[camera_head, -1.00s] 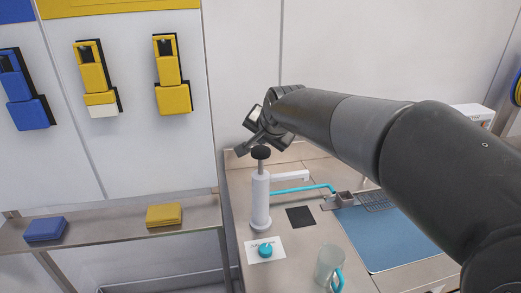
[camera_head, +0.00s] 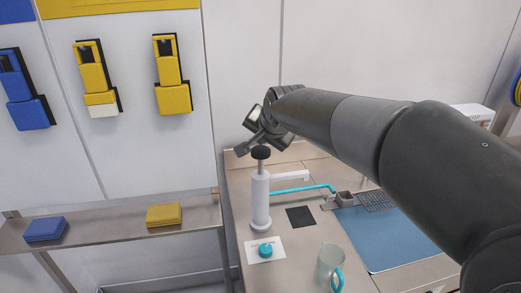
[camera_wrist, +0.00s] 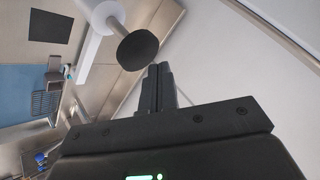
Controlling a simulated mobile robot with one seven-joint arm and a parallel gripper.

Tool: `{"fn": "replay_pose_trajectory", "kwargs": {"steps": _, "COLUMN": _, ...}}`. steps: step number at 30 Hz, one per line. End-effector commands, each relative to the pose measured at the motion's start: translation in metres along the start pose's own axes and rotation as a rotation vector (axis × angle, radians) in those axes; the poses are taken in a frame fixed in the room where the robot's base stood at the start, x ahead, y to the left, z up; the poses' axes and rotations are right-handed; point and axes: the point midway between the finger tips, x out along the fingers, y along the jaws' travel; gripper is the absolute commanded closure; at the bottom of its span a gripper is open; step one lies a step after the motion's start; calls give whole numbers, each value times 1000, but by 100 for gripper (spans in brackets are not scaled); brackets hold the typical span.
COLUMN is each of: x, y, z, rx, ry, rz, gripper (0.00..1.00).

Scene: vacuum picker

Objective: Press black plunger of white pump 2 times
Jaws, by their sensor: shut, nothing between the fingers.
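The white pump (camera_head: 260,200) stands upright on the table in the head view, with its black plunger (camera_head: 260,152) on top, raised a little above the white body. In the wrist view my gripper's fingers (camera_wrist: 158,72) are together and empty, pointing just beside the plunger's edge. I cannot tell for certain whether they touch it.
A teal hose (camera_head: 305,188) runs right from the pump to a small grey block (camera_head: 344,198). A white card with a teal knob (camera_head: 265,250), a black square (camera_head: 300,217), a glass mug (camera_head: 329,266) and a blue mat (camera_head: 392,235) lie around. A wall (camera_head: 245,70) stands behind.

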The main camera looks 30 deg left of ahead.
Motion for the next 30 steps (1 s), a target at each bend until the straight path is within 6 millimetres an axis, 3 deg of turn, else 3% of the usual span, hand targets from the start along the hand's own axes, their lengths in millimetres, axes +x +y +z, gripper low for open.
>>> {"fn": "replay_pose_trajectory", "kwargs": {"steps": 30, "x": 6, "y": 5, "z": 4, "rx": 0, "ry": 0, "rz": 0, "gripper": 100}}
